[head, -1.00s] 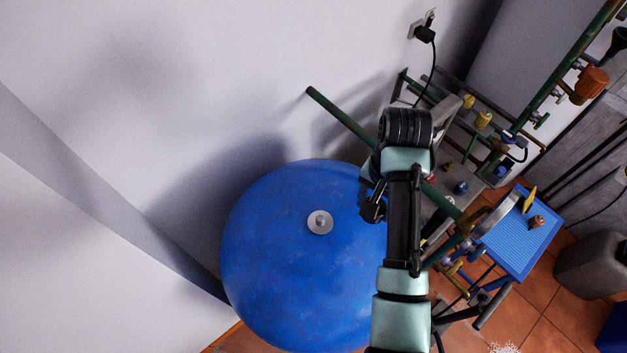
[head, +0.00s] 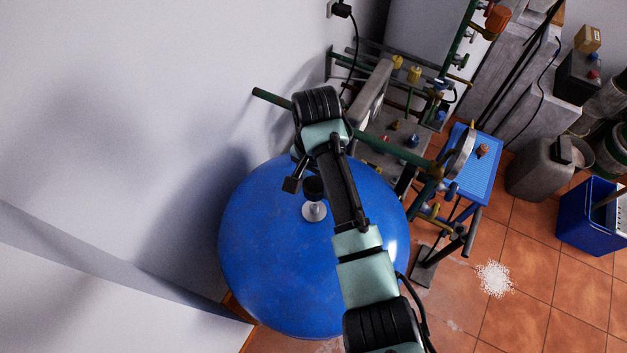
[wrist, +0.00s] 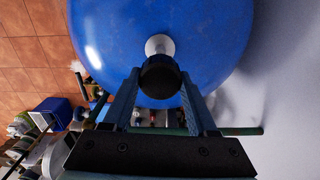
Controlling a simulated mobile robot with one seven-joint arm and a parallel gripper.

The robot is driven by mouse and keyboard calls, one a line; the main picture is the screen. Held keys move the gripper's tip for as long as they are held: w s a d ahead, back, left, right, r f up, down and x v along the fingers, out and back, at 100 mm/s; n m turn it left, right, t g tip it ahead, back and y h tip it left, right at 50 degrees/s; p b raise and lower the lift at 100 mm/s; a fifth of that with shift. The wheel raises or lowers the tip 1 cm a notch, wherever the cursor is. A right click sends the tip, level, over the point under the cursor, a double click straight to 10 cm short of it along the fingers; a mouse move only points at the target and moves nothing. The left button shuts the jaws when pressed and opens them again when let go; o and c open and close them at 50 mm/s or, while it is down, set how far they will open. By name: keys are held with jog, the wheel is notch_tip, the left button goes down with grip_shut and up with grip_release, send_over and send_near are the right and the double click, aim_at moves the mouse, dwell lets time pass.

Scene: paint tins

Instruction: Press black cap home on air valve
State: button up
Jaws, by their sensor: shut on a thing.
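The blue round tank (head: 270,265) has a pale metal air valve (head: 314,212) on its top. The black cap (head: 314,188) shows right by the valve's stem in the head view. In the wrist view the cap (wrist: 160,77) sits between the fingertips of my gripper (wrist: 160,88), which is shut on it. The pale valve (wrist: 159,44) shows just beyond the cap, partly hidden by it. The cap looks close to the valve and roughly in line with it. I cannot tell whether they touch.
A green pipe (head: 272,97) and a pipe frame stand behind and right of the tank. A blue-topped stand (head: 468,180) and a grey canister (head: 535,172) are further right. The wall (head: 120,120) is close on the left. Tiled floor (head: 530,290) is open at lower right.

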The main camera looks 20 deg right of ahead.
aim_at(315, 205)
jog(key=shift+s+a+r+p, duration=0.1)
jog(key=shift+r+p, duration=0.05)
jog(key=shift+p, duration=0.15)
jog(key=shift+f+b, duration=1.85)
jog(key=shift+f, duration=1.2)
jog(key=shift+f, duration=1.9)
jog(key=o, duration=1.2)
notch_tip(315, 205, up, 12)
jog(key=shift+f+b, duration=0.2)
jog(key=shift+b, duration=0.45)
jog(key=shift+r+p, duration=0.7)
